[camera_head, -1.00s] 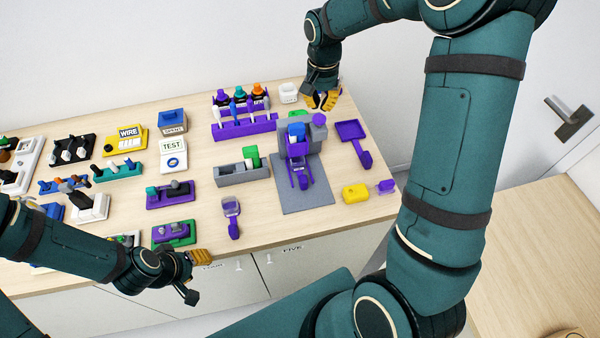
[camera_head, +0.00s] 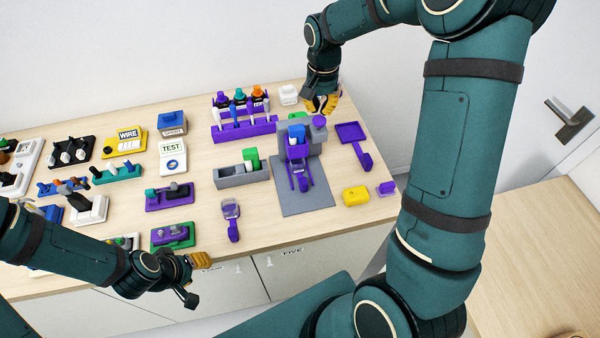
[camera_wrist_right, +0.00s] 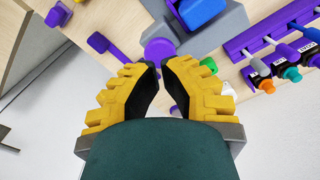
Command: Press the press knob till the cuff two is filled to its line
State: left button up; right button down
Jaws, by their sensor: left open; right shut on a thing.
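The press knob (camera_head: 319,121) is a purple disc on the grey press (camera_head: 314,140), at its back right. My right gripper (camera_head: 322,104) is just behind and above the knob in the head view. In the right wrist view its yellow fingers (camera_wrist_right: 160,65) come together at the edge of the knob (camera_wrist_right: 158,48). Something purple shows between the fingers; I cannot tell whether it is the knob or another part. A blue piece (camera_head: 297,131) sits in the press. I cannot tell which thing is cuff two or see its line. My left gripper (camera_head: 196,278) is open and empty, off the table's front edge.
A purple tray with a handle (camera_head: 352,132) lies right of the press. A yellow block (camera_head: 355,196) and a purple piece (camera_head: 386,188) lie in front of it. A purple rack (camera_head: 244,132) with several bottles and pens stands left.

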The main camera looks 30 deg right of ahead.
aim_at(320, 120)
jog(key=shift+s+f+b, duration=0.1)
jog(key=shift+f+b, duration=1.3)
jog(key=shift+f, duration=0.5)
dwell(0.3)
jog(key=shift+s+a+f+b, duration=0.1)
jog(key=shift+a+f+b, duration=0.05)
jog(key=shift+f+b, duration=0.35)
jog(key=shift+r, duration=0.1)
jog(key=shift+w+d+r+p, duration=0.1)
jog(key=shift+r+p, duration=0.5)
jog(key=shift+r, duration=0.05)
jog(key=shift+w+d+r+p, duration=0.1)
jog(key=shift+r+p, duration=0.45)
jog(key=shift+r, duration=0.05)
jog(key=shift+r+p, duration=1.55)
jog(key=shift+r, duration=0.6)
jog(key=shift+f, duration=0.1)
